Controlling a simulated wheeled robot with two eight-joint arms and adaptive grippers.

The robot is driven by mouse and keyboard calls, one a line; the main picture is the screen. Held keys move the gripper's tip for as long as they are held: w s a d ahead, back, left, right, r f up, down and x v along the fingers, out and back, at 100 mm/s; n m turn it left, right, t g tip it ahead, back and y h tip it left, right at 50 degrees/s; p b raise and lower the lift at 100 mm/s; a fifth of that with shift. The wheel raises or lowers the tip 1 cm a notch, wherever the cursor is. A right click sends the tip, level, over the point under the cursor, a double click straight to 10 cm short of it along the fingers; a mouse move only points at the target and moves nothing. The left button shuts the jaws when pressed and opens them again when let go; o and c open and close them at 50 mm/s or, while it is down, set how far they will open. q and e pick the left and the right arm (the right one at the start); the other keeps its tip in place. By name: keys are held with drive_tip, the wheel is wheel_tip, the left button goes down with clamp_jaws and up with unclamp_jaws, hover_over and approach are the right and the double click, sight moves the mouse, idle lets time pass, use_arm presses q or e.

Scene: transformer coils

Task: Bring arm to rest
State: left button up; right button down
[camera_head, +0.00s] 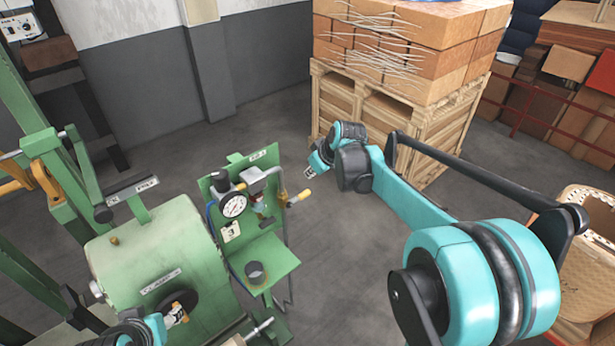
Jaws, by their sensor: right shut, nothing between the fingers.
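My right arm reaches in from the right side, with teal and black links. Its gripper (312,173) is small in the picture, shut and empty, hanging in the air to the right of the green machine's gauge panel and in front of the wooden crate. My left arm shows only partly at the bottom left edge. Its gripper (177,313) is in front of the dark round disc on the green machine (150,245). I cannot tell whether the left fingers are open or touching the machine.
A wooden crate (418,150) bears stacked bricks (410,45). A wicker basket (587,260) stands right. Grey floor (340,265) between is clear.

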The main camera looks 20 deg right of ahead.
drive_tip(key=s+a+f+m+b, duration=0.2)
drive_tip(key=s+a+f+b, duration=0.2)
drive_tip(key=s+f+b, duration=0.4)
drive_tip(key=s+a+f+m+h+b, duration=0.1)
drive_tip(key=s+a+f+b, duration=0.3)
drive_tip(key=s, duration=1.5)
wheel_tip(320, 180, down, 7)
drive_tip(key=m+b, duration=0.1)
drive_tip(key=b, duration=0.3)
drive_tip(key=shift+f+t, duration=0.15)
drive_tip(key=shift+t, duration=0.15)
drive_tip(key=shift+s, duration=0.1)
